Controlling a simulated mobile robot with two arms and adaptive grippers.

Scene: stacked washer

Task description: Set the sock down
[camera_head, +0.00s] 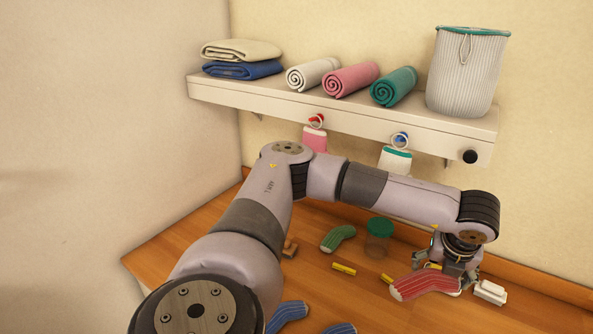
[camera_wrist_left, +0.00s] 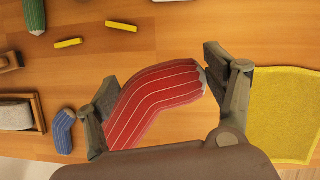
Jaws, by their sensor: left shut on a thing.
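The red sock with pale stripes (camera_head: 425,283) is at the right of the wooden table in the head view. My left gripper (camera_head: 455,266) is shut on it. In the wrist view the red sock (camera_wrist_left: 150,100) lies between the two fingers of the left gripper (camera_wrist_left: 160,75), bent in the middle. I cannot tell whether the sock touches the tabletop or hangs just above it. My right gripper is not in view.
A green sock (camera_head: 338,238), a green-lidded jar (camera_head: 378,240), a yellow bar (camera_head: 344,269) and blue socks (camera_head: 287,316) lie on the table. A white object (camera_head: 490,292) is right of the gripper. A yellow cloth (camera_wrist_left: 283,110) shows in the wrist view. A shelf (camera_head: 300,103) hangs above.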

